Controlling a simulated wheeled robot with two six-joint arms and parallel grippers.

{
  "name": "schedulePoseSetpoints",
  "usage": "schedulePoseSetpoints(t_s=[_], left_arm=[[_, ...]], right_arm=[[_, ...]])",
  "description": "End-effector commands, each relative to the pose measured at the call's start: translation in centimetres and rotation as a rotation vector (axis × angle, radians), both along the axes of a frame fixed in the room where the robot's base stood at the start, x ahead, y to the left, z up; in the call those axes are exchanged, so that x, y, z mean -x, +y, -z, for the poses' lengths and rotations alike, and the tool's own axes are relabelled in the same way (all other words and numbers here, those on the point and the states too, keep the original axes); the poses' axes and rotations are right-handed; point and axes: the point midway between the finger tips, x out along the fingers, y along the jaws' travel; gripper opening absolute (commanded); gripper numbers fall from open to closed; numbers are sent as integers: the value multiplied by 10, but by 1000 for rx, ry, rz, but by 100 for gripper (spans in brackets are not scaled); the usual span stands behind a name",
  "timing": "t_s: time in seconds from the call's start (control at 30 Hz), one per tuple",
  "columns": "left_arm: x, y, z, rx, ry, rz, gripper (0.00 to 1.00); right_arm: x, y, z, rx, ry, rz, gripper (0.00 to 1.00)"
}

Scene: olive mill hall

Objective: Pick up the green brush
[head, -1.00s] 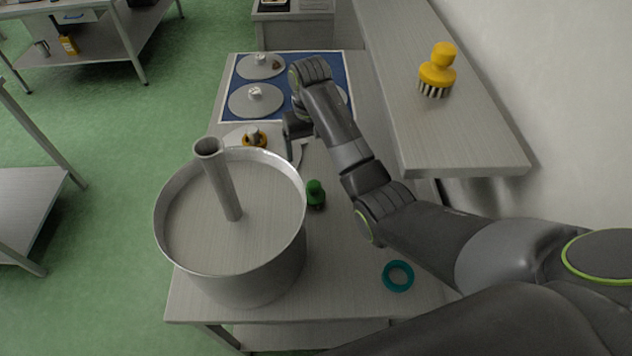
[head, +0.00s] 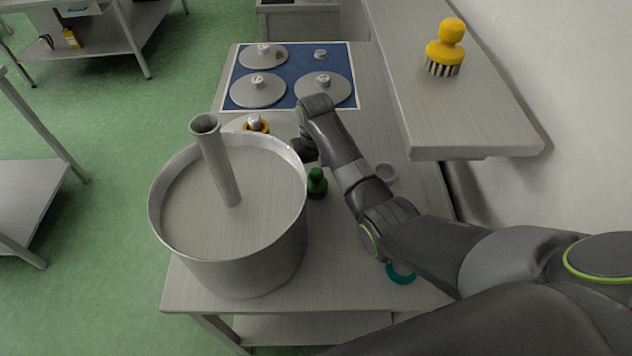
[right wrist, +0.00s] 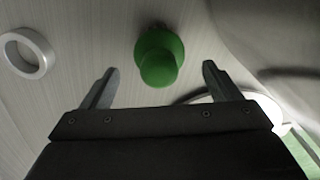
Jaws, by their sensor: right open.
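The green brush (head: 317,182) stands on the metal table (head: 345,285), close to the right side of the big steel pot. In the right wrist view the green brush (right wrist: 158,55) is seen from its knob end, just beyond the fingertips and between their lines. My right gripper (right wrist: 160,80) is open, with nothing between its fingers. In the head view my right gripper (head: 306,150) is mostly hidden behind its own wrist, just behind the brush. My left gripper is not in view.
The steel pot (head: 228,275) with an upright tube (head: 222,175) stands left of the brush. A grey ring (head: 387,172) and a teal ring (head: 400,274) lie to the right. A yellow brush (head: 445,48) stands on the raised shelf. Lids (head: 258,90) rest on a blue mat.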

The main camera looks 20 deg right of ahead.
Motion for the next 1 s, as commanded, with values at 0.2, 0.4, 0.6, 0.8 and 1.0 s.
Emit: schedulePoseSetpoints(t_s=[0.2,0.4,0.6,0.8,1.0], left_arm=[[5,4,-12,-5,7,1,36],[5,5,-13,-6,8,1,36],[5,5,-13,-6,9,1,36],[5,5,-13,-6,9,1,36],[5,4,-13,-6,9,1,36]], right_arm=[[5,-1,30,0,4,0,84],[4,-1,44,0,2,0,84],[4,-1,44,0,1,0,84],[4,-1,44,0,1,0,61],[4,-1,44,0,1,0,35]])
